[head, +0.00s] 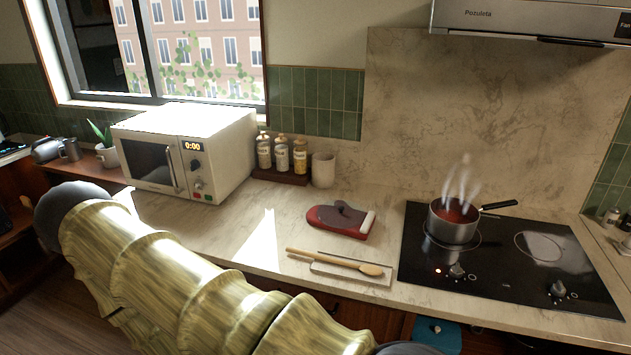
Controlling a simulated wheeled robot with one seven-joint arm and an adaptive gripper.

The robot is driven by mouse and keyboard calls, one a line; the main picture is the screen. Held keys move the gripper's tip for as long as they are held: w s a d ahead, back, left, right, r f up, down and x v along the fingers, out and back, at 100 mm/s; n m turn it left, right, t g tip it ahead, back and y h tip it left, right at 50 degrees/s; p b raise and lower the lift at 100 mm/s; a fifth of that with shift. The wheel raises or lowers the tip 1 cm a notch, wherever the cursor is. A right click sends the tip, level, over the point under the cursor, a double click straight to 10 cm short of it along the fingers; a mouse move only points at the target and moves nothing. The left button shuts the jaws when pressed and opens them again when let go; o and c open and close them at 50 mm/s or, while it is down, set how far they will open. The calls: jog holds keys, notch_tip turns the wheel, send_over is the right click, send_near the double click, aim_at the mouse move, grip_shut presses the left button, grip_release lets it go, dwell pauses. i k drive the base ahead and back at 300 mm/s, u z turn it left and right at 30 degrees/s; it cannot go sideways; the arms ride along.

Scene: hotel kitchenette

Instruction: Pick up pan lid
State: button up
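I cannot make out a clear pan lid. A steel saucepan (453,222) with a black handle stands uncovered on the left side of the black hob (500,270), with red steaming contents. A pale patch (545,247) on the hob's right side could be a reflection or glass; I cannot tell. My arm crosses the lower left, and my gripper is out of view.
A red and grey item (341,220), perhaps a mitt, lies mid-counter. A wooden spoon (335,262) rests on a pale tray (350,274) near the front edge. A microwave (188,150), jars (282,154) and a cup (323,170) stand behind. Counter left of the mitt is clear.

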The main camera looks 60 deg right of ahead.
aim_at(339, 214)
jog(key=i, duration=2.55)
jog(key=z, duration=3.4)
